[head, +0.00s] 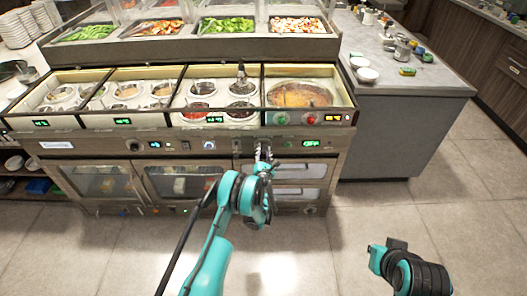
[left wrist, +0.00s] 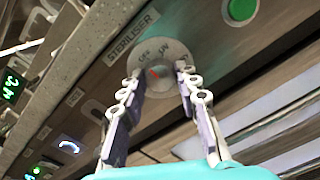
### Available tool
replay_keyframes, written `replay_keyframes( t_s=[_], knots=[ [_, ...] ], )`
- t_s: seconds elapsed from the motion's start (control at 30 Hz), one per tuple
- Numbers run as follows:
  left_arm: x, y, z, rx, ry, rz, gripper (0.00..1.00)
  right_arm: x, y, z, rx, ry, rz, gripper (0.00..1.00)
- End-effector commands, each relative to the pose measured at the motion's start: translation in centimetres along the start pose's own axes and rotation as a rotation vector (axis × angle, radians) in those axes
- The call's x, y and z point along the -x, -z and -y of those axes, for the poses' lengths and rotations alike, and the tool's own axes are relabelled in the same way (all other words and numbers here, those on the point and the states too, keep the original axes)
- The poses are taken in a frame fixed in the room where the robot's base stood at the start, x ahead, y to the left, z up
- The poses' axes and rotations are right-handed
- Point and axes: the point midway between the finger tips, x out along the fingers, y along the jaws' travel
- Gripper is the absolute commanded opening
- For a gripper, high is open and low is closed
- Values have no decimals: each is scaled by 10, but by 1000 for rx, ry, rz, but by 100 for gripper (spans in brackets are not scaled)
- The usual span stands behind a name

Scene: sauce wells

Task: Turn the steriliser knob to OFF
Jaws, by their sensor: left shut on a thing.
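The steriliser knob sits on a pale round dial (left wrist: 168,55) in the left wrist view, beside a label reading STERILISER (left wrist: 132,36). The dial carries OFF and ON marks, and a red mark (left wrist: 154,72) shows near its middle. My left gripper (left wrist: 160,88) has its two fingers on either side of the knob and is shut on it. The fingers partly hide the knob. In the head view my left gripper (head: 264,153) reaches the counter's front panel and covers the knob.
A green button (left wrist: 240,8) sits beside the dial. A small green display (head: 311,143) appears to read OFF. Sauce wells (head: 200,88) line the counter above, with drawers (head: 300,169) below the panel. Open floor (head: 350,220) lies to the right.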

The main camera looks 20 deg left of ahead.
Motion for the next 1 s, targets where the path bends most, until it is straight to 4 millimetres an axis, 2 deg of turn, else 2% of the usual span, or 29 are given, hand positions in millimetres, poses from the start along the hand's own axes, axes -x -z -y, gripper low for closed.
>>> replay_keyframes(
  t_s=[0.33, 0.37, 0.43, 0.8, 1.0],
  knots=[
    [0, 0, -1, 5, -1, -1, 3, 0, 0, 0, 0, 0, 0, 0],
    [0, 0, -1, 5, -1, -1, 34, 0, 0, 0, 0, 0, 0, 0],
    [0, 0, -1, 5, -1, -1, 52, 0, 0, 0, 0, 0, 0, 0],
    [0, 0, 0, -12, 0, 0, 52, 0, 0, 0, 0, 0, 0, 0],
    [0, 0, 0, -172, 0, 0, 52, 0, 0, 0, 0, 0, 0, 0]
  ],
)
